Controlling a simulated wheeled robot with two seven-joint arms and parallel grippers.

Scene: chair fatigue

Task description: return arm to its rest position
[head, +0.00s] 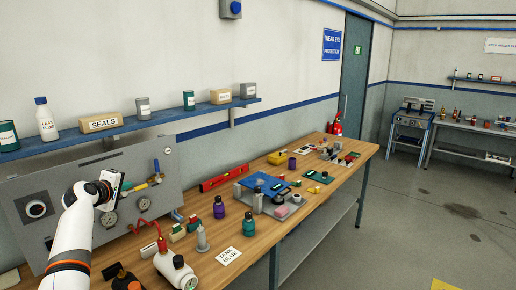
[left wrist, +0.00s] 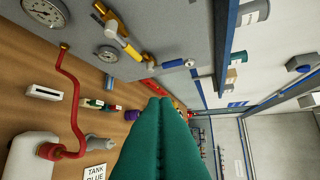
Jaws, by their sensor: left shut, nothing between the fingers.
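My left arm (head: 75,230) is white with orange and dark bands and rises from the bottom left of the head view. My left gripper (head: 113,186) is in front of the grey gauge panel (head: 160,201) at the left, above the wooden bench. In the left wrist view its green fingers (left wrist: 160,104) lie together, shut, with nothing seen between them. The fingertips are small and hard to make out in the head view. My right gripper is in neither view.
The bench (head: 190,245) holds a white pump (head: 172,266), a red hose (left wrist: 72,85), a teal bottle (head: 249,224), a purple bottle (head: 219,208) and a "TANK BLUE" card (head: 228,256). A blue shelf (head: 130,129) with containers hangs above the panel. Open floor (head: 400,235) lies right.

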